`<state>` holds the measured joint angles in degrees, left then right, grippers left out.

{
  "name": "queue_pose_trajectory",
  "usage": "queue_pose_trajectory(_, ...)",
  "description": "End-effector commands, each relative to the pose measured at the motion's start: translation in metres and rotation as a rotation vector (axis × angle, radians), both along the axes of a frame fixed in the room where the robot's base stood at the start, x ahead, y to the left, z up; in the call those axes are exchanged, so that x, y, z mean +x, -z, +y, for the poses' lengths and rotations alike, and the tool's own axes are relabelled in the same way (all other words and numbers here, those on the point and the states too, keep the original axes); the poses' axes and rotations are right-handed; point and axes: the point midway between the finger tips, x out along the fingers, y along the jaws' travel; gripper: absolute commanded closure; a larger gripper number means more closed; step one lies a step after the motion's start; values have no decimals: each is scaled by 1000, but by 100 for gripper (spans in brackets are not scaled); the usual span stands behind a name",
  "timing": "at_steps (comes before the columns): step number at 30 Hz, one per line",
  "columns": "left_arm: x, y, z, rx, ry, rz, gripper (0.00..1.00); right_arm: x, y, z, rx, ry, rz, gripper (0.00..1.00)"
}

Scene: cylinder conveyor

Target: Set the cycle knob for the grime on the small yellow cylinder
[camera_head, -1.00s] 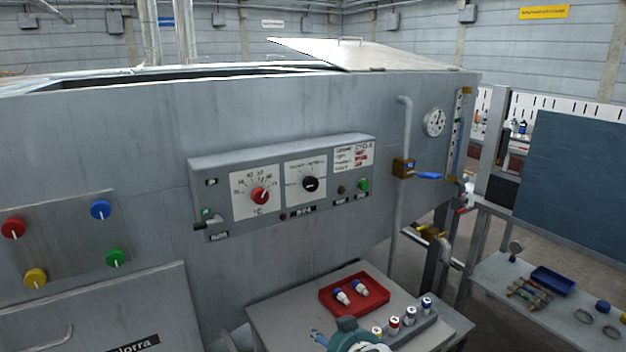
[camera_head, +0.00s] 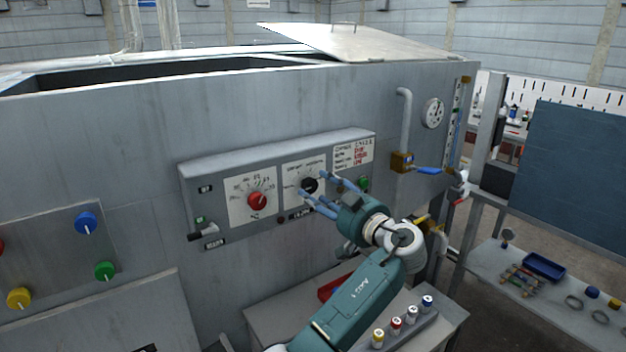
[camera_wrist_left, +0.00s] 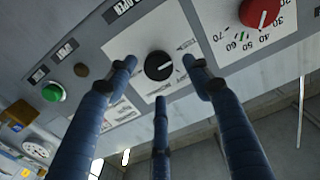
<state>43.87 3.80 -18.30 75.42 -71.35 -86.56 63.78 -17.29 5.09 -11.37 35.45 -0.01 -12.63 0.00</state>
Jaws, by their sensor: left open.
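The black cycle knob (camera_head: 309,185) sits on a white dial plate on the grey control panel. In the left wrist view the knob (camera_wrist_left: 158,66) shows a pale pointer line. My left gripper (camera_head: 315,187) is open in front of it. Its blue fingers are spread around the knob in the picture, with no clear contact. A small white cylinder with a yellow end (camera_head: 377,337) stands in the grey rack (camera_head: 402,340) below, beside red-, white- and blue-marked ones. Grime on it is too small to make out. My right gripper is not in view.
A red temperature knob (camera_head: 257,201) is left of the cycle knob. A green button (camera_head: 364,183) and a card with red writing (camera_head: 353,153) are to the right. A red tray (camera_head: 330,290) is partly hidden by my arm. A blue-handled valve (camera_head: 428,171) juts out right.

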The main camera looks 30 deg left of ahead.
Motion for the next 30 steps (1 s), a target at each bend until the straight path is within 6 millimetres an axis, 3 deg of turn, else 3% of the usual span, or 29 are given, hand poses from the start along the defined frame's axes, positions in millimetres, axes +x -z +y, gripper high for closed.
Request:
queue_pose_trajectory(6, 10, -2, 25, 1, 0, 2, 49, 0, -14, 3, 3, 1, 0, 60)
queue_pose_trajectory(17, 13, 1, 31, -1, 2, 0, 49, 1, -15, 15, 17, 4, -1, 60)
queue_pose_trajectory(24, 13, 0, 31, -1, 1, 0, 93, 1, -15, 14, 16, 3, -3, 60)
queue_pose_trajectory(30, 13, 0, 31, 3, 1, 4, 93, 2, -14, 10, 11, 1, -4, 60)
